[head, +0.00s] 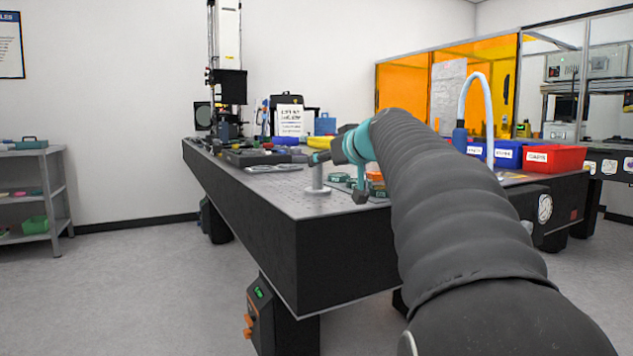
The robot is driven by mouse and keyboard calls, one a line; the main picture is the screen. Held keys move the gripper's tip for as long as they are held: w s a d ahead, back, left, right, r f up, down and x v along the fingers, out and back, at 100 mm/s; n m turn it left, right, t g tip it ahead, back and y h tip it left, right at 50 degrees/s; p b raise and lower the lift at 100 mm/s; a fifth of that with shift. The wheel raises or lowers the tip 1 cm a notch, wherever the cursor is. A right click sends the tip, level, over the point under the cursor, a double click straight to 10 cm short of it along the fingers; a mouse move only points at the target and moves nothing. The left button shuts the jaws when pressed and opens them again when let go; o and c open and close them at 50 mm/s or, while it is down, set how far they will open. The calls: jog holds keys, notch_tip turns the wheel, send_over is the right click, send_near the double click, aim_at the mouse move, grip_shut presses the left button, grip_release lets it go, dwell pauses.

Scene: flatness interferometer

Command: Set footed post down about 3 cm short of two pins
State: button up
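The footed post (317,179) is a pale grey upright cylinder on a round foot. It appears to stand on the optical table (277,195), near its front edge. My gripper (337,178) is at the post, its two teal, dark-tipped fingers spread apart. One finger crosses the top of the post and the other hangs to its right. I see no grip on the post, but contact is too small to tell. The two pins cannot be made out at this size; my arm hides part of the table to the right.
Green and orange parts (375,180) lie just right of my gripper. Flat metal plates (273,168) lie behind the post. Blue bins (507,154) and a red bin (553,158) stand at the right. The tabletop left of the post is clear.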

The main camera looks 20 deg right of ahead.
jog(key=x, duration=0.4)
jog(key=shift+w+a+r+p, duration=0.1)
jog(key=shift+w+r+p, duration=0.05)
jog(key=shift+w+p, duration=0.15)
grip_shut()
jog(key=shift+r, duration=0.15)
